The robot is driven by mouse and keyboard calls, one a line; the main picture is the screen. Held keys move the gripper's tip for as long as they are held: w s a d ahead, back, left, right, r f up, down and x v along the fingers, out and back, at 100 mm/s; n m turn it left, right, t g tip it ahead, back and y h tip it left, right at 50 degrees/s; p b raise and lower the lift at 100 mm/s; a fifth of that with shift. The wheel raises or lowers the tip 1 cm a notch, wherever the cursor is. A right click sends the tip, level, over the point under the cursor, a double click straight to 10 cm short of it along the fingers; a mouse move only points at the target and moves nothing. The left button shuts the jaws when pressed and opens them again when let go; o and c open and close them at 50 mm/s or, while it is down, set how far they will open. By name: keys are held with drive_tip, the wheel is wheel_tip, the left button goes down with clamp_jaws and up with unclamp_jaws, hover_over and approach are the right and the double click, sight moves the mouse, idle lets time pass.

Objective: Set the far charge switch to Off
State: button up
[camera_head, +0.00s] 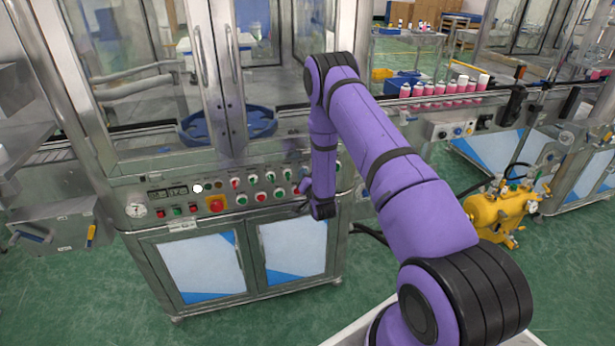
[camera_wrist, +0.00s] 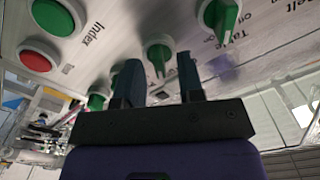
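The control panel (camera_head: 222,200) on the machine front carries several green and red switches and buttons. In the wrist view a green selector switch (camera_wrist: 159,55) stands just beyond the gap between the fingertips of my gripper (camera_wrist: 157,76). The fingers are apart with nothing visible between them, and I cannot tell whether they touch the switch. Another green switch (camera_wrist: 220,18) is up and to the right; one more (camera_wrist: 97,98) is left of the fingers, partly hidden. No label reading "charge" is legible, so I cannot tell which is the far charge switch.
In the head view a yellow tank (camera_head: 500,212) stands to the right and a conveyor carries pink-and-white cans (camera_head: 450,88). Green floor is open in front.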

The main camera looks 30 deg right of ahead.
drive_tip(key=shift+w, duration=0.15)
drive_tip(key=shift+c, duration=0.4)
clamp_jaws()
drive_tip(key=shift+n, duration=0.3)
drive_tip(key=n, duration=1.1)
drive_tip(key=shift+a, duration=0.1)
drive_tip(key=shift+f+n, duration=0.1)
drive_tip(key=shift+n, duration=0.2)
drive_tip(key=shift+o, duration=0.4)
unclamp_jaws()
